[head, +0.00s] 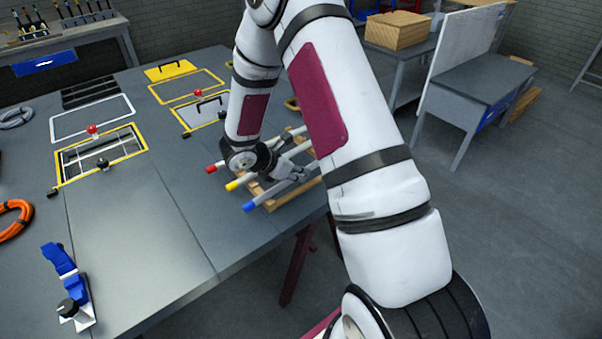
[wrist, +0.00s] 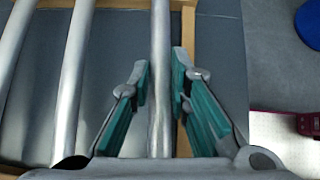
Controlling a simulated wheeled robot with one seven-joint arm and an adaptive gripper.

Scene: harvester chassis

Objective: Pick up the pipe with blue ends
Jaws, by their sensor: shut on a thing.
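The pipe with blue ends (head: 250,206) is the nearest of three grey pipes on a wooden rack (head: 283,199) at the table's edge. Its far end is hidden behind my arm in the head view. My gripper (head: 296,176) is down at the rack. In the wrist view, one grey pipe (wrist: 160,40) runs between the green-padded fingers of my gripper (wrist: 160,85), which is shut on it. It is the rightmost pipe there, nearest the floor side, which matches the blue-ended one. Its coloured ends are out of the wrist view.
The red-ended pipe (head: 213,168) and the yellow-ended pipe (head: 235,185) lie alongside on the rack; two pipes show left of my fingers in the wrist view. A yellow-framed opening (head: 146,146), a blue clamp-like part (head: 60,262) and an orange cable coil (head: 22,221) are farther left.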

